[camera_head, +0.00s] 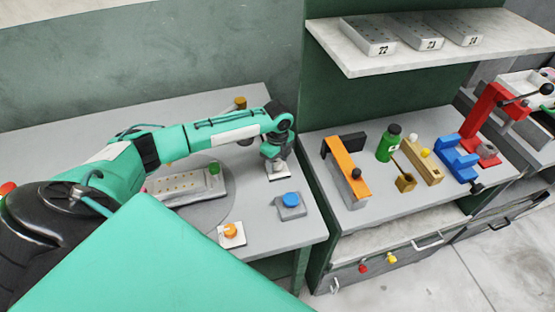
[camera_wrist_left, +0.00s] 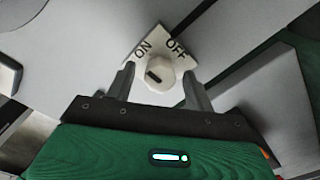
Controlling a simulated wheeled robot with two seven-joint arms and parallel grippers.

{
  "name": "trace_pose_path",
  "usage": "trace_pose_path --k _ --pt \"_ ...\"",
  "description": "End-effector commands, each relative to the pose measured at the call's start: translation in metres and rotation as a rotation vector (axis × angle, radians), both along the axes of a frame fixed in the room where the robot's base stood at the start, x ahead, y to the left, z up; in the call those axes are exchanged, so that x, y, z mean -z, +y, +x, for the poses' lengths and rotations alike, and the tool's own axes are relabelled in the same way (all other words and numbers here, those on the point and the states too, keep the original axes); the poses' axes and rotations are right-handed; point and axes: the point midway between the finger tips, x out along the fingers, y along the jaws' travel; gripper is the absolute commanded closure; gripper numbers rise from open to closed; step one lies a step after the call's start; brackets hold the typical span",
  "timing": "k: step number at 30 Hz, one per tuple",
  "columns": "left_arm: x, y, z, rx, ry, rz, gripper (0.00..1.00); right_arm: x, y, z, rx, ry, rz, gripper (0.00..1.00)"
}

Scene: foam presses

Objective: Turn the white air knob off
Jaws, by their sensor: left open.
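The white air knob (camera_wrist_left: 158,74) sits on a white plate (camera_wrist_left: 163,40) marked ON and OFF in the left wrist view. A dark mark on the knob points toward the upper left, to the ON side. My left gripper (camera_wrist_left: 160,85) is open, with one finger on each side of the knob; I cannot tell whether either touches it. In the head view my left gripper (camera_head: 277,160) points down over the white plate (camera_head: 279,174) near the right end of the table, and hides most of the knob. My right gripper does not show.
On the grey table (camera_head: 270,205) stand a blue button (camera_head: 291,200) on a grey box and an orange knob (camera_head: 230,230) on a white plate, both nearer the front. A bench with clamps and a green bottle (camera_head: 388,147) stands right.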

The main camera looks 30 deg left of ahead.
Motion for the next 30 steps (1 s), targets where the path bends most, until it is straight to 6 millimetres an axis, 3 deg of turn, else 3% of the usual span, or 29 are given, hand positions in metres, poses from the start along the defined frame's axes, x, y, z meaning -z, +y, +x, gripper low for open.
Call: trace_pose_path --k 5,12,23,30 --pt "0.0 0.0 0.0 0.0 0.0 0.0 0.46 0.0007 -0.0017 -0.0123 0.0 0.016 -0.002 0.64" --pt "-0.0003 0.0001 0.0 0.0 0.0 0.0 0.91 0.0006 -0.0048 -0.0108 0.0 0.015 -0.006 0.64" --pt "-0.0009 0.0001 -0.0001 0.045 0.001 0.0 0.91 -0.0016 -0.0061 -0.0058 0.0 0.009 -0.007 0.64" --pt "-0.0015 0.0 -0.0003 0.192 0.002 0.0 0.91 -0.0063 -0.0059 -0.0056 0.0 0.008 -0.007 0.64"
